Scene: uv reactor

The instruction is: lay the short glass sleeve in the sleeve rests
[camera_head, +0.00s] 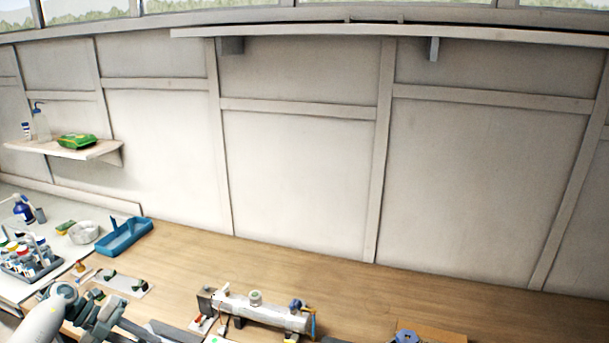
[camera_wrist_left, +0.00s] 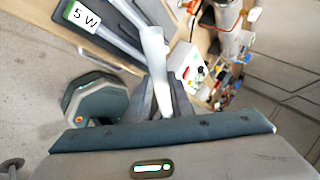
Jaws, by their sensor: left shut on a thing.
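My left gripper (camera_wrist_left: 163,95) is shut on a pale, translucent tube, the short glass sleeve (camera_wrist_left: 153,48), which stands out between the fingers in the left wrist view. In the head view my left gripper (camera_head: 112,315) is at the bottom left; I cannot make out the sleeve there. A white plate with two dark green supports, which look like the sleeve rests (camera_head: 125,283), lies on the bench just beyond the gripper. No tube is seen lying on it. My right gripper is not in view.
A metal reactor cylinder (camera_head: 265,311) lies on the bench right of the gripper. A blue tray (camera_head: 124,237) and a bottle rack (camera_head: 32,262) are at the left. A dark tray labelled 5 W (camera_wrist_left: 82,15) is close to the sleeve. The bench's back right is clear.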

